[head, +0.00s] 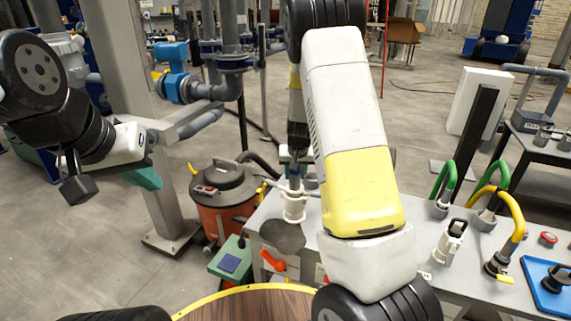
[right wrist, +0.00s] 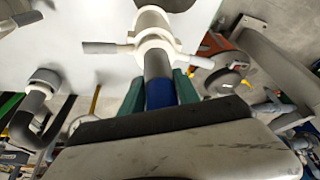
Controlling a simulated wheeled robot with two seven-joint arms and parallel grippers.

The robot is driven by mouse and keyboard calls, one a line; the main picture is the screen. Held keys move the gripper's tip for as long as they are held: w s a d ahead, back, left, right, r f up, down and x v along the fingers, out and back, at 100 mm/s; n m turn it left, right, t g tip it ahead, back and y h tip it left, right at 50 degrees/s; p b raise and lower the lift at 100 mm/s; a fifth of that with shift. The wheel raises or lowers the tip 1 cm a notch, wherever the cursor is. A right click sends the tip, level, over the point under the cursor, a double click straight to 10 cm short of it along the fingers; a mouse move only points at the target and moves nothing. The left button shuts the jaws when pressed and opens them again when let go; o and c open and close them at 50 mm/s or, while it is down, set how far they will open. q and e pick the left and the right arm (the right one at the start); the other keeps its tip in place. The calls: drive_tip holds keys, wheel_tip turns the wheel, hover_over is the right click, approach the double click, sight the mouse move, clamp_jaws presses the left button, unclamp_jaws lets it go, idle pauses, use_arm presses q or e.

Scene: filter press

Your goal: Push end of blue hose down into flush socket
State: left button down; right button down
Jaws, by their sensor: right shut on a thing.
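My right gripper (right wrist: 158,84) is shut on the blue hose (right wrist: 161,97), with a green finger on each side of it. The hose's grey end (right wrist: 157,65) points at the white flush socket (right wrist: 152,42), which has a grey lever on each side. The grey end meets the socket's mouth; how deep it sits cannot be told. In the head view the socket (head: 293,207) stands upright on the bench, with the hose end above it. My right forearm hides much of that area. My left gripper (head: 148,178) is away at the left, clear of the bench; its finger gap is unclear.
On the grey bench (head: 400,237), several other fittings carry green and yellow hoses (head: 512,215). A red button (head: 548,238) and a blue tray (head: 548,285) are at the right. An orange drum vacuum (head: 222,200) stands on the floor at the bench's left end.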

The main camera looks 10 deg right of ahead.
drive_tip(key=shift+f, duration=0.3)
drive_tip(key=c, duration=0.8)
unclamp_jaws()
drive_tip(key=s+a+r+y, duration=0.1)
drive_tip(key=s+r, duration=0.3)
drive_tip(key=r, duration=0.3)
drive_tip(key=s+a+r+y, duration=0.1)
drive_tip(key=s+r, duration=0.4)
drive_tip(key=r, duration=0.2)
drive_tip(key=s+a+r, duration=0.1)
drive_tip(key=s+r, duration=0.3)
drive_tip(key=s, duration=0.4)
drive_tip(key=s+a+r+n+t, duration=0.1)
drive_tip(key=s+r, duration=0.3)
drive_tip(key=s, duration=0.4)
drive_tip(key=s+r+n, duration=0.1)
drive_tip(key=s+r, duration=0.3)
drive_tip(key=s, duration=0.4)
drive_tip(key=shift+s+a+t+y, duration=0.1)
drive_tip(key=shift+a+t+y, duration=0.2)
drive_tip(key=shift+a, duration=0.1)
